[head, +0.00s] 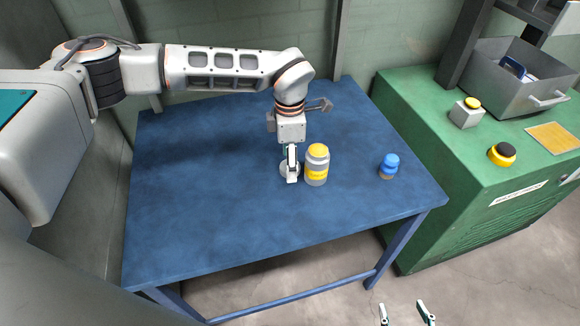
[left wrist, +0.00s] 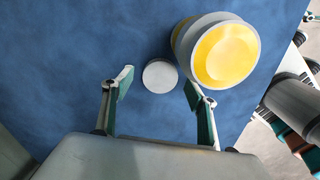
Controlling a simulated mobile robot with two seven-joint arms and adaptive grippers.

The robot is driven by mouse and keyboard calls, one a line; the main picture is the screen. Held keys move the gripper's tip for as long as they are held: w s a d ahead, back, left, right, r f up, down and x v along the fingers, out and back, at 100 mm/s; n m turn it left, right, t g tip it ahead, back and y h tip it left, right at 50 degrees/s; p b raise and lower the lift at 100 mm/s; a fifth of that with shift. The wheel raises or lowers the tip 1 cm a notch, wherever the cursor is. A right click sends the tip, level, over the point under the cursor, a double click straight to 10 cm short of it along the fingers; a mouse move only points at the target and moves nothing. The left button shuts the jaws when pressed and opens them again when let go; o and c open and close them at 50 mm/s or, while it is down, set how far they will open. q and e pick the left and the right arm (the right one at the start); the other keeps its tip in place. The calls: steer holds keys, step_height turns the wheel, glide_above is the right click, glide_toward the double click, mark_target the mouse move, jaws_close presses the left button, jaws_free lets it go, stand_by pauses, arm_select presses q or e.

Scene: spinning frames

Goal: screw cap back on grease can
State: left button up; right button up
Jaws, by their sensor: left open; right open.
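The grease can (head: 316,175), grey with a yellow band and yellow top, stands upright on the blue table. In the left wrist view its round yellow top (left wrist: 226,55) faces the camera; I cannot tell whether it is open. A small pale grey disc, which looks like the cap (left wrist: 160,76), lies flat on the table beside the can. My left gripper (head: 291,168) is open above this disc and just left of the can. In the wrist view its fingers are apart on either side of the disc, holding nothing. My right gripper (head: 404,312) is open and empty, off the table's front.
A small jar with a blue top (head: 388,166) stands on the right of the blue table (head: 200,220). A green cabinet (head: 430,120) beside it carries a grey bin (head: 500,85) and two push-buttons. The table's left and front are clear.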

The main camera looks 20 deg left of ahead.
arm_select(q)
steer(key=shift+f, duration=0.4)
steer(key=c, duration=0.8)
step_height(320, 180, up, 20)
steer(key=shift+p, duration=0.3)
stand_by(0.3)
